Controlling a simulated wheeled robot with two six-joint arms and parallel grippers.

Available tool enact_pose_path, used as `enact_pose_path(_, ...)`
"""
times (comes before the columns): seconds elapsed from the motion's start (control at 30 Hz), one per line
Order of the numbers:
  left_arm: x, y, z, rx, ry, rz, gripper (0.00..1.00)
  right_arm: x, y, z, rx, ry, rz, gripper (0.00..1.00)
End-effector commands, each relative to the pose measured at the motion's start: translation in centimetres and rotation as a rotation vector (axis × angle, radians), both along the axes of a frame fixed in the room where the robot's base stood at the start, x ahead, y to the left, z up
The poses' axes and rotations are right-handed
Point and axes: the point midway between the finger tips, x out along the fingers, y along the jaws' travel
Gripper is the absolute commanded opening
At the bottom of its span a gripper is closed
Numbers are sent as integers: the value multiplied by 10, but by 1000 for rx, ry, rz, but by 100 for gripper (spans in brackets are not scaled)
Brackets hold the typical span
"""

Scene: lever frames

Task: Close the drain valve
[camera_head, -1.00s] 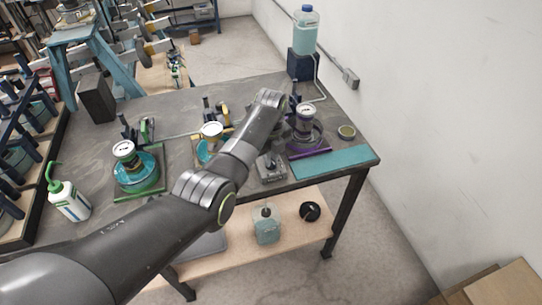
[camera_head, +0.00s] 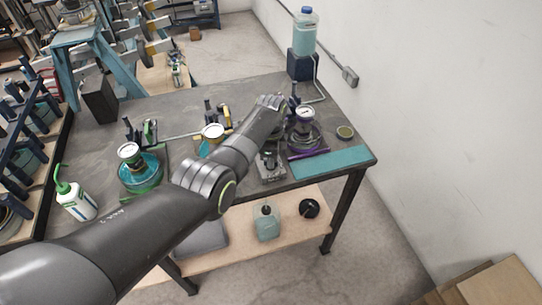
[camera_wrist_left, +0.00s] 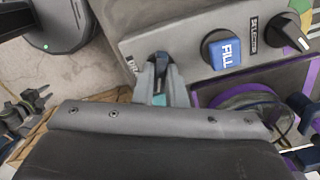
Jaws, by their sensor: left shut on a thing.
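In the left wrist view a grey panel (camera_wrist_left: 190,38) carries a dark handle (camera_wrist_left: 160,59) beside a partly covered label that I cannot fully read; it may be the drain valve. My left gripper (camera_wrist_left: 160,84) is shut on this dark handle, its grey fingers hiding much of it. To its right on the panel are a blue button marked FILL (camera_wrist_left: 222,50) and a black knob (camera_wrist_left: 284,30). In the head view my left arm reaches across the table, and its fingertips cannot be made out. My right gripper is not in view.
In the head view the table (camera_head: 105,140) holds a gauge in a teal dish (camera_head: 139,172), a purple-based gauge (camera_head: 306,120) and a squeeze bottle (camera_head: 76,201). A clear bottle of blue liquid (camera_head: 305,35) stands at the back right. A wall is on the right.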

Motion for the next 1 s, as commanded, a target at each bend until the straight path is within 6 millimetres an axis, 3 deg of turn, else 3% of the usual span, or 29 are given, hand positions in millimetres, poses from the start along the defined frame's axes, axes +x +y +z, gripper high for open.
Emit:
enact_pose_path(0.5, 2, 0, 2, 1, -5, 357, 0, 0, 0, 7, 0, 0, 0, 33)
enact_pose_path(1.0, 2, 0, 2, 0, -7, 436, 0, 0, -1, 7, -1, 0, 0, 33)
